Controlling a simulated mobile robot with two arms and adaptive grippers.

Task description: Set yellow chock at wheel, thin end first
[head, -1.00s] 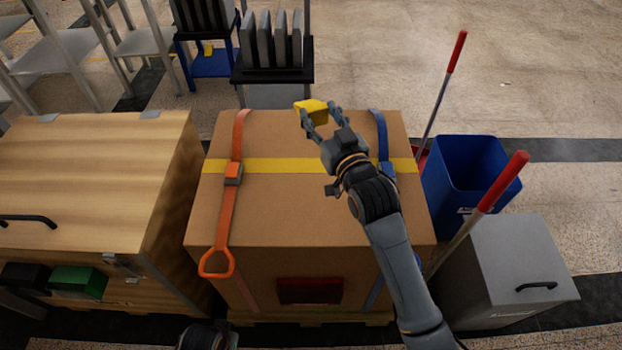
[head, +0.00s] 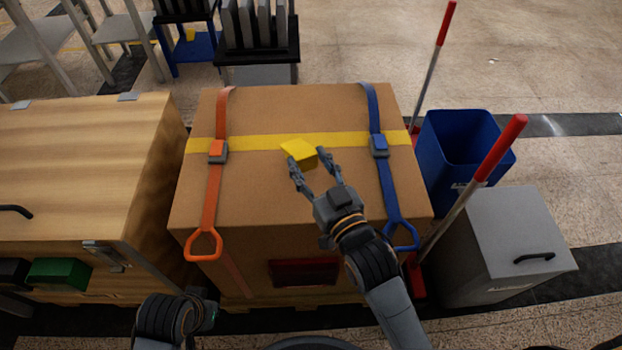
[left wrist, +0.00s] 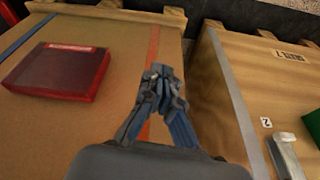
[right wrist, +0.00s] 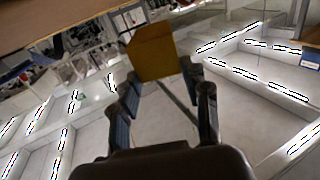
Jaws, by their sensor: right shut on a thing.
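The yellow chock (head: 299,151) is held in my right gripper (head: 308,162), above the top of the big cardboard box. In the right wrist view the chock (right wrist: 152,52) sits at the fingertips, a blocky yellow face toward the camera. Which end is thin cannot be told. My left arm shows at the lower left of the head view, its fingertips hidden there. In the left wrist view my left gripper (left wrist: 158,82) has its fingertips together, empty, in front of the box face. No wheel is seen in any view.
The strapped cardboard box (head: 270,185) fills the middle. A wooden crate (head: 80,170) stands left. A blue bin (head: 460,145), a grey bin (head: 510,240) and red-topped poles (head: 490,150) stand right. A black rack (head: 258,50) is behind. Open floor lies at the upper right.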

